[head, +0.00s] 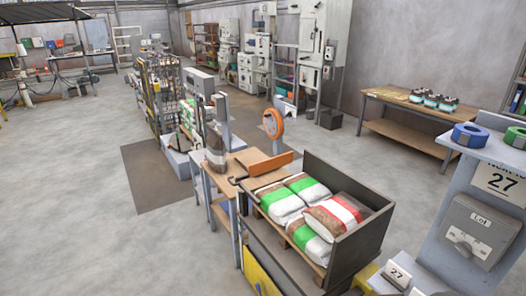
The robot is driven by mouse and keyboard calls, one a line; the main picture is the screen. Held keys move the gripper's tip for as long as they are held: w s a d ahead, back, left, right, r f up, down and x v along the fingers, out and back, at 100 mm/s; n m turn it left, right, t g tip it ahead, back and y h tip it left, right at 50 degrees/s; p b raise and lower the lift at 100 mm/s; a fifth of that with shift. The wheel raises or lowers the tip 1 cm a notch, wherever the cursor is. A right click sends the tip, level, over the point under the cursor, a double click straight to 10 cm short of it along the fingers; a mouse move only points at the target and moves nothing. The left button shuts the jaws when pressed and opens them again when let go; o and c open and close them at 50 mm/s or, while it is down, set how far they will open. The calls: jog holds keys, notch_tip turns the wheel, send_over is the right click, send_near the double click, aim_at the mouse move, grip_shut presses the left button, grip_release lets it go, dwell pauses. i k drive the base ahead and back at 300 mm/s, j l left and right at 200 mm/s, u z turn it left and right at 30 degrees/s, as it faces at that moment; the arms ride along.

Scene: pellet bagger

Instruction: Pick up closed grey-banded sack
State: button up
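A sack (215,148) with a greyish look stands upright at the far end of the wooden bench, beside a grey post. It is small in the head view, and I cannot tell whether its top is closed. My gripper is not in view, so its place relative to the sack does not show.
A dark open-fronted bin (375,236) holds several green-banded sacks (281,204) and a red-banded sack (333,215). The wooden bench (222,183) carries an orange bar (265,164). An orange round dial (273,123) stands behind. A grey stand (440,215) is at right.

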aim_at(216, 150)
jog(key=i+j+z, duration=0.75)
jog(key=j, duration=0.3)
jog(key=i+j, duration=0.25)
jog(key=j, duration=0.25)
jog(key=i+j, duration=0.25)
jog(key=j, duration=0.25)
jog(key=i+j, duration=0.25)
jog(key=j, duration=0.25)
jog(key=i+j, duration=0.3)
jog(key=j, duration=0.15)
jog(key=i+j, duration=0.25)
jog(key=j, duration=0.25)
jog(key=i+j, duration=0.25)
jog(key=j, duration=0.25)
jog(key=i+j, duration=0.25)
jog(key=j, duration=0.25)
jog(key=i+j, duration=0.25)
jog(key=j, duration=0.25)
